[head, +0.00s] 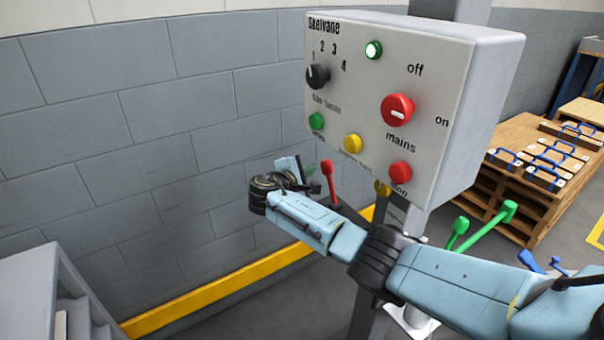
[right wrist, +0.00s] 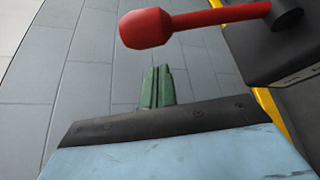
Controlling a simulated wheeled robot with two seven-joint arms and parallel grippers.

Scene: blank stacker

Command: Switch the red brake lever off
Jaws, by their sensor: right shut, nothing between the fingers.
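The red brake lever (head: 329,180) stands up from a dark housing below the control box, its knob at the top. In the right wrist view the red lever (right wrist: 146,28) runs across the top, from its knob to a dark pivot at the right. My right gripper (head: 309,170) is just left of the lever in the head view. Its green fingertips (right wrist: 158,86) are shut together with nothing between them. They appear close to the knob but apart from it in the picture; the depth gap is hard to tell. My left gripper is not in view.
The control box (head: 455,120) with knobs, buttons and a lit green lamp is above my right arm. Green levers (head: 483,232) and blue levers (head: 530,262) are at the right. Wooden pallets (head: 520,185) stand behind. A grey wall (head: 130,140) is at the left.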

